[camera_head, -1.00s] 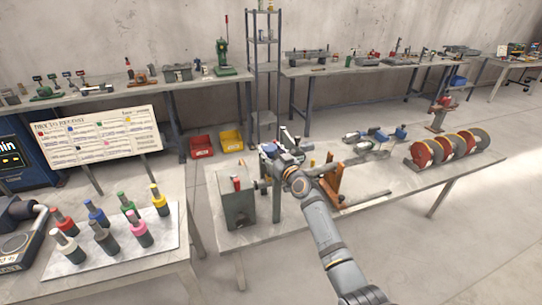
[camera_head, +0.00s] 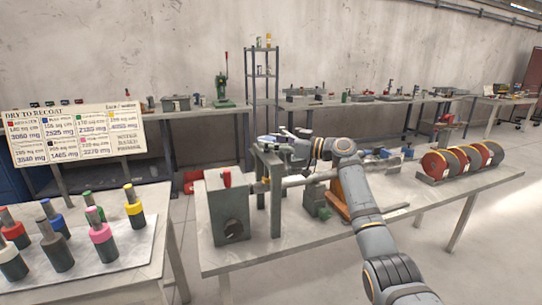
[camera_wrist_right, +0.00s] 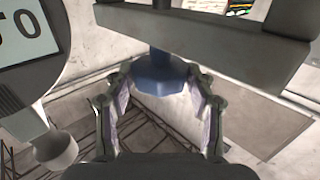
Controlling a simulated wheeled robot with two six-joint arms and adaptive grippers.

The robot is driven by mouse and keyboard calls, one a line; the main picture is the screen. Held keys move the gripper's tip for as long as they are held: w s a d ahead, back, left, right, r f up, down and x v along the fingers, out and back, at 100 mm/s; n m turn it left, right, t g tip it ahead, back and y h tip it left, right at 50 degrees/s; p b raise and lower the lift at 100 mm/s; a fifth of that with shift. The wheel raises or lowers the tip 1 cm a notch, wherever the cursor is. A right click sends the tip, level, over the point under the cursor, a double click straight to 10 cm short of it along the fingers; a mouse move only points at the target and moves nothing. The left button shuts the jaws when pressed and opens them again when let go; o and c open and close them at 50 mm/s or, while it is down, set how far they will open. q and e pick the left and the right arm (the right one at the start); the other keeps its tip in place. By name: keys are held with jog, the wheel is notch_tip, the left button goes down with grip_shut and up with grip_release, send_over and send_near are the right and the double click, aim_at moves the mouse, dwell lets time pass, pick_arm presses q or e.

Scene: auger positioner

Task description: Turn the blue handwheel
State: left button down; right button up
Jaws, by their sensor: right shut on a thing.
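The blue handwheel (camera_wrist_right: 160,78) sits between the two fingers of my right gripper (camera_wrist_right: 161,88) in the right wrist view, under a grey crossbar (camera_wrist_right: 215,25). The fingers bear on it from both sides. In the head view my right gripper (camera_head: 272,139) is at the top of the grey post frame (camera_head: 274,205) on the near table, and I cannot make out the handwheel clearly there. My left gripper is not in view.
A grey box with a dial (camera_head: 229,212) stands left of the frame. A round grey gauge (camera_wrist_right: 30,60) shows close by in the wrist view. Red and grey discs (camera_head: 435,165) stand at the right. Coloured-top cylinders (camera_head: 102,240) stand on the left table.

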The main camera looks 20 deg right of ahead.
aim_at(271, 138)
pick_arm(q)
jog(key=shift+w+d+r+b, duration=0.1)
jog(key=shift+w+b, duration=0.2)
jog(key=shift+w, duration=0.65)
pick_arm(e)
jog(key=shift+w+f+n+g+y, duration=0.1)
jog(key=shift+n+g+y, duration=0.5)
jog(key=shift+g+y, duration=0.15)
jog(key=o, duration=1.2)
jog(key=shift+c, duration=0.2)
notch_tip(271, 138, up, 10)
jog(key=shift+r, duration=0.1)
